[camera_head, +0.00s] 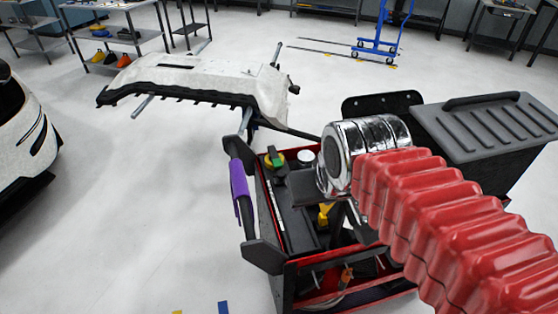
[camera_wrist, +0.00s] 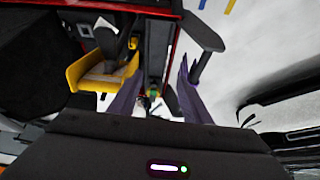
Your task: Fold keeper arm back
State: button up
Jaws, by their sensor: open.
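A black bar with a purple strip (camera_head: 240,184) runs along the left side of the red-edged cart, with a flat black paddle at each end. I cannot be sure which part is the keeper arm. In the wrist view one black paddle (camera_wrist: 204,32) shows at the upper right, above the tips of my fingers. My gripper (camera_wrist: 160,70) points down over the cart with its two dark purplish fingers apart and nothing seen between them. In the head view my arm's chrome and red links stand in front of the cart, and the fingers are hard to make out.
The open red-edged cart (camera_head: 330,298) holds a green-and-yellow knob (camera_head: 274,160) and a yellow part (camera_wrist: 82,72). A grey-lidded black bin (camera_head: 490,125) stands at right. A pale bumper (camera_head: 205,80) rests on a stand behind. A white car is at far left. The floor left of the cart is clear.

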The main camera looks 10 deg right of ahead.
aim_at(279, 164)
jog(key=w+f, duration=0.3)
jog(key=w, duration=1)
jog(key=w+f, duration=0.3)
jog(key=w, duration=1)
jog(key=shift+w+d+g, duration=0.2)
jog(key=shift+w+g, duration=0.1)
jog(key=shift+g, duration=0.1)
jog(key=shift+f, duration=0.1)
jog(key=x, duration=1.3)
jog(key=shift+a+f, duration=0.1)
jog(key=shift+f, duration=0.25)
jog(key=shift+c, duration=0.6)
grip_shut()
